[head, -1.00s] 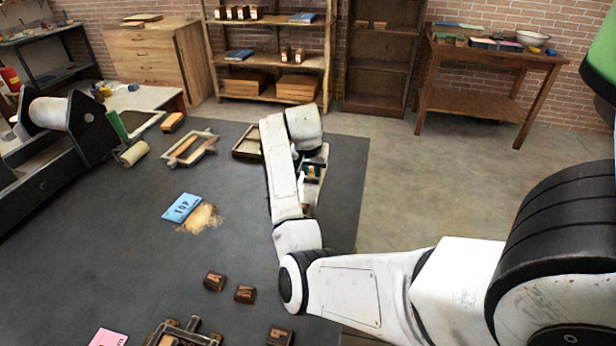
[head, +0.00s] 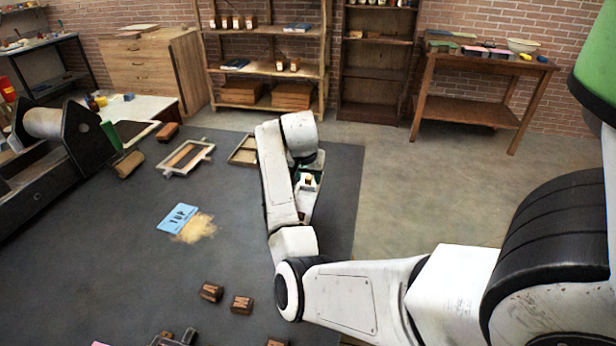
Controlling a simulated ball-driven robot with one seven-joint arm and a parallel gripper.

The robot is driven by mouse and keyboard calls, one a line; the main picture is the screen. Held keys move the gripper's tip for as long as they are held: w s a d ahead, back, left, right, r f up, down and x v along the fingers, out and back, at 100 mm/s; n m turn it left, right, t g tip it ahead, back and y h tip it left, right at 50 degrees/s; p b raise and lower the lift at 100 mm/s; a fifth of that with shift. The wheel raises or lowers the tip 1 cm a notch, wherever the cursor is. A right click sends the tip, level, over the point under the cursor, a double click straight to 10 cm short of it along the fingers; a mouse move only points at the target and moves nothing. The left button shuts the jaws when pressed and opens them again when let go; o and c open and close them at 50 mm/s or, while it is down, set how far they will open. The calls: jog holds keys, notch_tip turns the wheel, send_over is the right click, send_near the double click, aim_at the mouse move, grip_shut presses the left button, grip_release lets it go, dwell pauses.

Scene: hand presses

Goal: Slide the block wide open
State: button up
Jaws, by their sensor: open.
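My gripper (head: 308,182) is at the right edge of the dark mat, past the end of my white arm. It is open, though its fingers are small and partly hidden by my wrist. A pale and greenish device shows around and below the fingers, mostly covered by my arm. I cannot tell whether the fingers touch it, or which part of it is a sliding block. A light frame with a wooden bar (head: 188,157) lies left of my gripper. A shallow wooden tray (head: 241,151) lies between them, its right side hidden.
The dark mat (head: 110,250) holds a blue card (head: 179,217) beside tan powder, two brown blocks (head: 211,292) (head: 241,305), and a roller press (head: 60,130) at left. Shelves and a wooden table (head: 480,112) stand along the wall. The floor right of the mat is clear.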

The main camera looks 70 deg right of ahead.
jog(key=v, duration=1)
jog(key=shift+r+b, duration=0.15)
jog(key=shift+b, duration=0.2)
jog(key=shift+s+a, duration=0.1)
